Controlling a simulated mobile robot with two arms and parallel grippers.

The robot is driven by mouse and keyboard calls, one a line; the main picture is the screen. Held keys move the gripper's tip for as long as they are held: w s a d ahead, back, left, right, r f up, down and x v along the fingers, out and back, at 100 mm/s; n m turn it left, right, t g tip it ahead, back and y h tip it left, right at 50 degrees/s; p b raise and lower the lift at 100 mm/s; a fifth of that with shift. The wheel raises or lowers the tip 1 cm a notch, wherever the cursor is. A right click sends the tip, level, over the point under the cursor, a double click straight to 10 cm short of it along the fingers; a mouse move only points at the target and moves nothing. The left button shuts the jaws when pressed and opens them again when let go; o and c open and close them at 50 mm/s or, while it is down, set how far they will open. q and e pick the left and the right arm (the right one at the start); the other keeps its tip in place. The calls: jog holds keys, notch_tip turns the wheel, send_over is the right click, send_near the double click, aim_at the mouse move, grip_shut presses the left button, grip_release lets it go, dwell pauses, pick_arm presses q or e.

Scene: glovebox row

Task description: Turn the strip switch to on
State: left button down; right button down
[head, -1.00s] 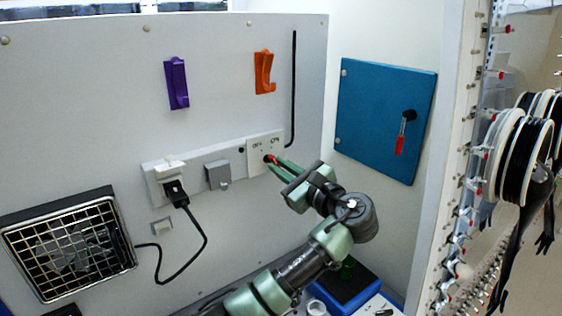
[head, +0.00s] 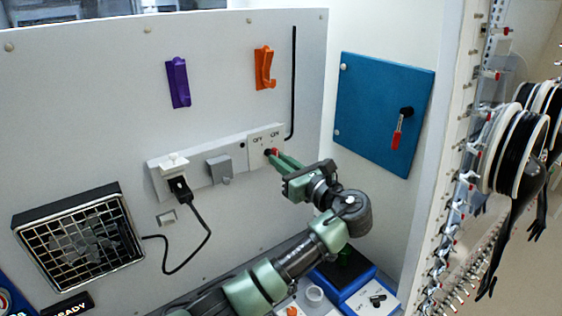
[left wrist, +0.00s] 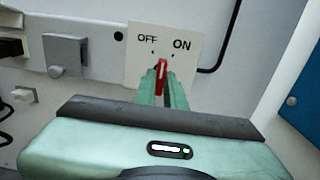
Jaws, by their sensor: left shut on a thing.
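The strip switch is a white plate (head: 255,154) marked OFF and ON at the right end of the wall strip. It also shows in the left wrist view (left wrist: 138,62). Its red lever (left wrist: 162,68) points up, between the two labels, with a slight lean toward ON. My left gripper (head: 279,156) reaches the plate from the lower right. Its green fingers (left wrist: 161,88) are shut on the red lever. The lever's lower part and pivot are hidden by the fingers. My right gripper is in neither view.
A grey box (head: 220,170) and a plug (head: 180,187) with a black cable sit left on the strip. Hooks, purple (head: 178,82) and orange (head: 264,68), hang above. A blue door (head: 380,112) is at right; a blue box (head: 345,280) stands below my arm.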

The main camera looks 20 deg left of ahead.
pick_arm(q)
jog(key=c, duration=1.5)
grip_release()
jog(key=b+v, duration=0.3)
jog(key=v, duration=0.4)
jog(key=shift+s+d+b, duration=0.25)
jog(key=shift+d+b, duration=0.05)
jog(key=shift+d, duration=0.05)
